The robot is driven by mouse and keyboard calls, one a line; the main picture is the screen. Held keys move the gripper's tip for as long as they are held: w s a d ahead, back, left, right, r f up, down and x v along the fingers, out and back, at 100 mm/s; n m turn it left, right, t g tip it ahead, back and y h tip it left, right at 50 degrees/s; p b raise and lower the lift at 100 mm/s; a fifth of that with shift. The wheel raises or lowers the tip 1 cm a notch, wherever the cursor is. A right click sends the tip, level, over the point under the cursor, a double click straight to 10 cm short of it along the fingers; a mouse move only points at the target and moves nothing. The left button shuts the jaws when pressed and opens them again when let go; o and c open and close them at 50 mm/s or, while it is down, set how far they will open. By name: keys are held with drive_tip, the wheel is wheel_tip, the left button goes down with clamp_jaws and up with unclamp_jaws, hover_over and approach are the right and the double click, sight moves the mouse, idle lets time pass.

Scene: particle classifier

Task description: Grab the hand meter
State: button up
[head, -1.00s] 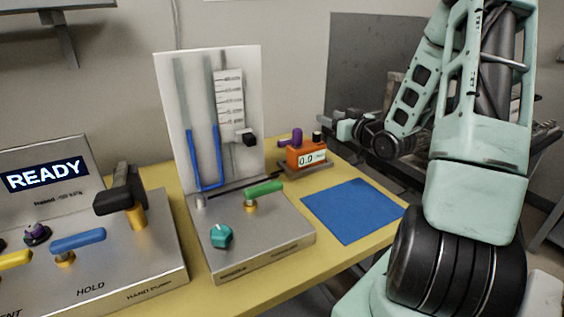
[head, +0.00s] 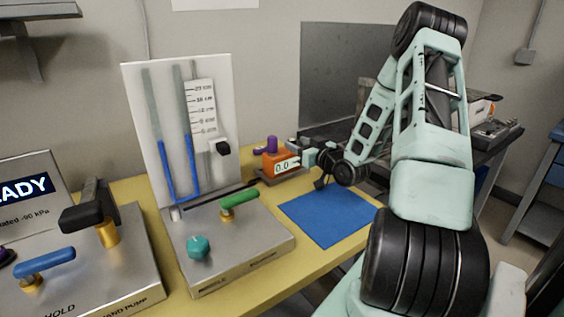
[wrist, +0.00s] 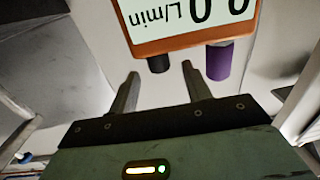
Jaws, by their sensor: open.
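The hand meter is a small orange box (head: 277,165) with a white display reading 0.0. It sits on a grey stand (head: 283,177) at the back of the yellow table. A purple knob (head: 271,144) rises from its top. In the wrist view the meter (wrist: 205,46) appears upside down, with "L/min" on its display and a black and a purple knob. My gripper (head: 304,160) is close to the meter's right side. In the wrist view my gripper (wrist: 160,84) has its two fingers apart, with nothing between them.
A blue mat (head: 330,214) lies in front of the meter. A metal base (head: 232,240) with a green lever, a teal knob and an upright tube panel (head: 215,80) stands to the left. A pump unit (head: 100,265) is further left.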

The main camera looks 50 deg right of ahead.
sight(295, 141)
drive_tip(key=shift+w+d, duration=0.2)
drive_tip(key=shift+w, duration=0.75)
drive_tip(key=shift+w+d, duration=0.2)
drive_tip(key=shift+w, duration=0.7)
clamp_jaws()
drive_tip(key=shift+r, duration=0.15)
